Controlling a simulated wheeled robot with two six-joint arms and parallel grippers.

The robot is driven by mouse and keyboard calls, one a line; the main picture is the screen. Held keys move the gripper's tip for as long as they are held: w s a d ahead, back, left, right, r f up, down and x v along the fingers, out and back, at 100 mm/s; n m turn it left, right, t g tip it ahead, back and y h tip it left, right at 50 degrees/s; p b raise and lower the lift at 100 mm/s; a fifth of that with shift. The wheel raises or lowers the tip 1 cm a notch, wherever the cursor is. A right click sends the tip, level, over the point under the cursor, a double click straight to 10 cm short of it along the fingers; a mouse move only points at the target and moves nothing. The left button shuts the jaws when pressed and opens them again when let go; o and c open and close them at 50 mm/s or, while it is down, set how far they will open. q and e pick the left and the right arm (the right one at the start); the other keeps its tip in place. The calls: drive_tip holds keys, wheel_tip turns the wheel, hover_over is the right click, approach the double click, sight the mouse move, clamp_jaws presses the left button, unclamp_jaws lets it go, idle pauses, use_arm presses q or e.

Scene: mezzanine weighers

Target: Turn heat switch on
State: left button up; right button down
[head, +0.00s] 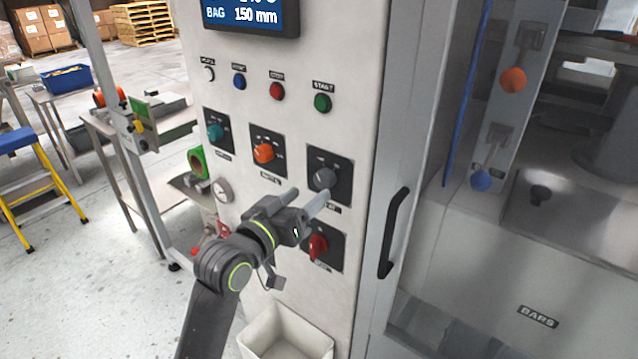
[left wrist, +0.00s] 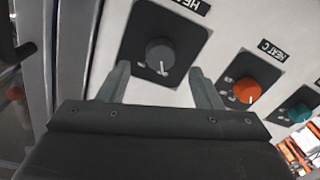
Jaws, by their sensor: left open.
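The grey rotary switch (head: 325,178) sits on a black plate on the white panel, right of the orange one. It also shows in the left wrist view (left wrist: 160,52), with a white pointer mark near the lower edge of its knob. The label beside it is partly cut off and begins with "HE". My left gripper (head: 304,199) is open and empty, just below and in front of the grey switch. In the left wrist view the fingers (left wrist: 160,85) point toward its plate, one on each side, with the knob beyond the tips; I cannot tell any contact. My right gripper is not in view.
An orange knob (head: 264,153) labelled "HEAT C" and a teal knob (head: 215,132) sit to the left. A red switch (head: 318,247) sits below. Push buttons line the top. A black door handle (head: 393,233) stands at right, a white bin (head: 285,338) below.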

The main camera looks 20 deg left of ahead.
sight(321, 184)
use_arm(q)
drive_tip(key=shift+p+x, duration=0.4)
drive_tip(key=shift+x, duration=2.3)
drive_tip(key=c, duration=1)
